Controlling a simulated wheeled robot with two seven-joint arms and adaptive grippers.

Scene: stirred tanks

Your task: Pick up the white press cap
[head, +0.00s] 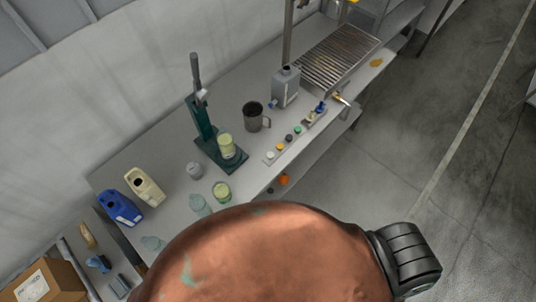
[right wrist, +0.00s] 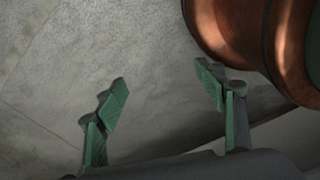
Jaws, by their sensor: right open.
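A strip on the bench in the head view carries a row of small coloured round tops, with a white one (head: 269,155) at its near left end. I cannot tell for certain which of these is the white press cap. A jar with yellow-green contents (head: 227,147) stands on the press base. My right gripper (right wrist: 162,85) shows only in the right wrist view, open and empty, with bare grey surface beyond its fingers. My left gripper is not in view.
A slatted rack (head: 338,55) is at the far end. The floor (head: 400,140) to the right is clear.

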